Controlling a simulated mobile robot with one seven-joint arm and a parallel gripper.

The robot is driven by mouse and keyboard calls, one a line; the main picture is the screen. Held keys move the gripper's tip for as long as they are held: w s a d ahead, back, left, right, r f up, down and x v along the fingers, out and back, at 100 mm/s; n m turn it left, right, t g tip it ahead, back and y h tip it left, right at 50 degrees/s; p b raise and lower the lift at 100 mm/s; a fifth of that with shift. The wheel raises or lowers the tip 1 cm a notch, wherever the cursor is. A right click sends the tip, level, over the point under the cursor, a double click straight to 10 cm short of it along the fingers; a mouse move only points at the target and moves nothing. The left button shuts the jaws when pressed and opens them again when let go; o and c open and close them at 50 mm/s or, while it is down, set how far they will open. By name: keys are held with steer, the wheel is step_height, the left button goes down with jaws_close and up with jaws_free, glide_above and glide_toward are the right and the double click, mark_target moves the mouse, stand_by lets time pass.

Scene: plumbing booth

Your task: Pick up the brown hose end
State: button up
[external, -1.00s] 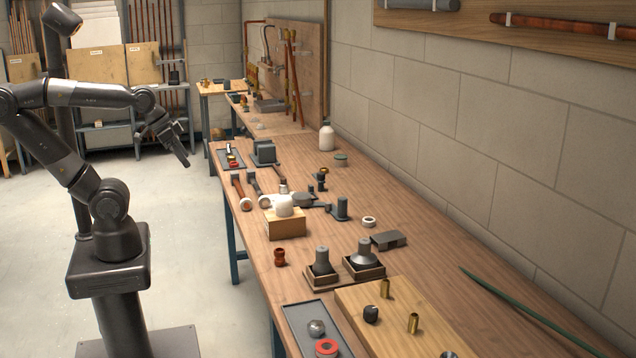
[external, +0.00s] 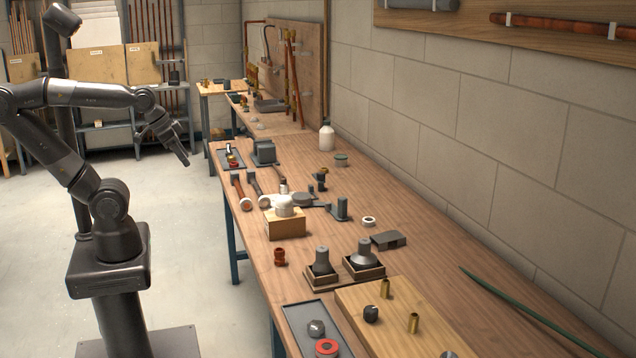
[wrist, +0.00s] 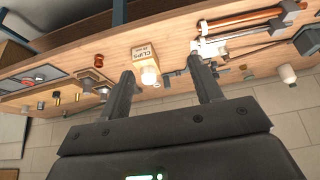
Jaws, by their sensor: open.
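A small red-brown ribbed fitting (external: 280,257), likely the brown hose end, stands upright near the bench's front edge, in front of the wooden blocks. It also shows in the wrist view (wrist: 98,60), left of my fingers. My gripper (external: 184,157) is open and empty, in the air left of the bench and well away from the fitting. In the wrist view its two fingers (wrist: 163,80) are spread apart with nothing held between them.
A clips box (external: 287,224) with a white piece on top stands behind the fitting. Two dark fittings in wooden holders (external: 322,270) are to its right. A grey tray (external: 297,312) and a wooden board (external: 350,310) lie nearer. A green hose (external: 520,315) lies at the right.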

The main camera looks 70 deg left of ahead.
steer(key=w+a+r+g, duration=0.1)
steer(key=w+a+r, duration=0.1)
steer(key=w, duration=0.4)
steer(key=w+a+r+g, duration=0.1)
steer(key=w+a, duration=0.1)
steer(key=w, duration=0.4)
steer(key=g, duration=0.4)
glide_above(284, 183)
steer(key=shift+n, duration=0.3)
steer(key=f, duration=1)
steer(key=a+f, duration=0.1)
steer(key=f, duration=0.4)
steer(key=shift+f, duration=0.15)
step_height(284, 183, down, 5)
steer(key=shift+w+a+f, duration=0.1)
steer(key=shift+w+f, duration=0.05)
steer(key=shift+f, duration=0.05)
step_height(284, 183, down, 6)
steer(key=shift+r, duration=0.15)
steer(key=c, duration=1)
